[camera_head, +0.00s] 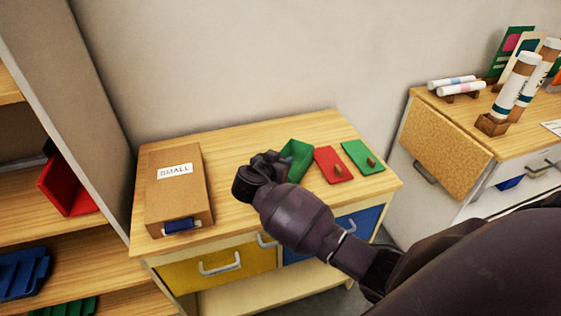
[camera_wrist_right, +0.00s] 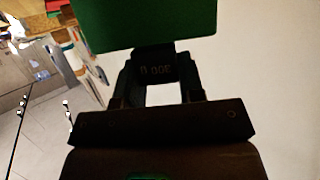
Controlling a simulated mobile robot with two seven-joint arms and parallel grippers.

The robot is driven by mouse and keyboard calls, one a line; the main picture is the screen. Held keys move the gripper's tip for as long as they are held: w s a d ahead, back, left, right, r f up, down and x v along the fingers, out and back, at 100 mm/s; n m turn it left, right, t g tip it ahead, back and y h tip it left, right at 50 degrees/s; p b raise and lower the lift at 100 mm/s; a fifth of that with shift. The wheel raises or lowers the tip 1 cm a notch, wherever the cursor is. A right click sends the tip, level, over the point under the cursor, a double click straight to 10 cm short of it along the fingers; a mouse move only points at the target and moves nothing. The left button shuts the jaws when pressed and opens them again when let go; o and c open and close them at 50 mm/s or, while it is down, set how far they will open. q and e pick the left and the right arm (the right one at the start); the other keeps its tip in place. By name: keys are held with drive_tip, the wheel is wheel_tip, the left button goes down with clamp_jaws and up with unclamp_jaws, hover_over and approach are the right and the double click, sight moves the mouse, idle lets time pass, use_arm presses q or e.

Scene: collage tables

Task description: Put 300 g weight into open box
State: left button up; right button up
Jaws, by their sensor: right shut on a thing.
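My left gripper is not in view.
A cardboard box marked SMALL (camera_head: 177,190) stands at the cabinet's left, with a blue piece (camera_head: 182,226) at its front. A red lid (camera_head: 333,165) and a green lid (camera_head: 362,157) lie right of the green box. The cabinet top (camera_head: 235,140) is clear behind the gripper.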

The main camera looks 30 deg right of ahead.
drive_tip(key=shift+f, duration=0.2)
drive_tip(key=shift+f+b, duration=0.1)
drive_tip(key=shift+b, duration=0.2)
drive_tip(key=shift+f, duration=0.3)
drive_tip(key=o, duration=0.8)
drive_tip(key=shift+o, duration=1.4)
